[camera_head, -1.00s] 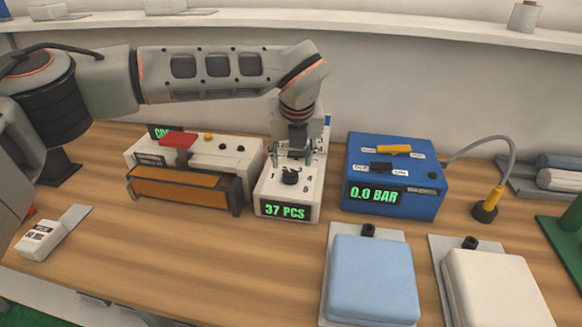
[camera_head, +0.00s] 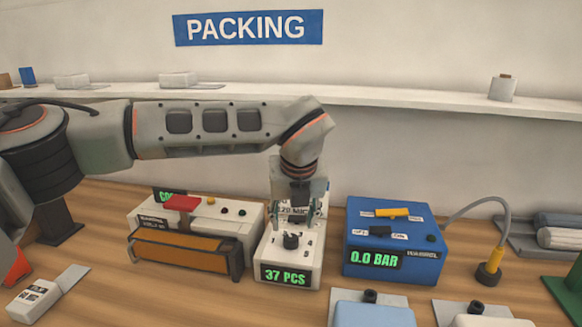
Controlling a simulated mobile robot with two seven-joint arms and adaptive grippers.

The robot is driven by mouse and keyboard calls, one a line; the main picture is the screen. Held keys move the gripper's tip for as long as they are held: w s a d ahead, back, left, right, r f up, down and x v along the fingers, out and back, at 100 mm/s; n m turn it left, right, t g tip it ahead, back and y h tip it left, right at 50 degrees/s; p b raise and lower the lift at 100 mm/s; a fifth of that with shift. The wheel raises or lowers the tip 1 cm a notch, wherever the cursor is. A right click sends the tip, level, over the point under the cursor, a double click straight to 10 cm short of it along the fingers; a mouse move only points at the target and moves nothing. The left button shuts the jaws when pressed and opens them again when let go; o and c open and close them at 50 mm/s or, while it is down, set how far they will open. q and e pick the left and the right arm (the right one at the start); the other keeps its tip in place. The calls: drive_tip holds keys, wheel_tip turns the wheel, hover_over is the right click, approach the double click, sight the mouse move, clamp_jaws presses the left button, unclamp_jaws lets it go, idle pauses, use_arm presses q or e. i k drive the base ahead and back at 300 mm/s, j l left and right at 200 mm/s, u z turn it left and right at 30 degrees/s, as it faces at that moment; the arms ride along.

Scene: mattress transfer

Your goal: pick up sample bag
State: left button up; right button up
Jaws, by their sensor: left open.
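My left gripper (camera_head: 297,217) is open and points down over the white counter box (camera_head: 290,263). Its fingers are just above the box's black knob (camera_head: 291,240). The box's display reads "37 PCS". A pale panel with dark print shows behind the fingers; the gripper partly hides it, and I cannot tell what it is. I cannot pick out a sample bag for certain. A small white labelled item (camera_head: 36,297) with a grey flap lies at the left front. My right gripper is not in view.
A white unit with an orange bar (camera_head: 180,247) stands left of the counter. A blue box (camera_head: 394,243) reading "0.0 BAR" stands right, with a grey hose. Blue (camera_head: 373,315) and white pads lie at the front right. A shelf (camera_head: 400,98) runs behind, under a "PACKING" sign (camera_head: 250,27).

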sight(27, 307)
drive_tip(key=k, duration=0.9)
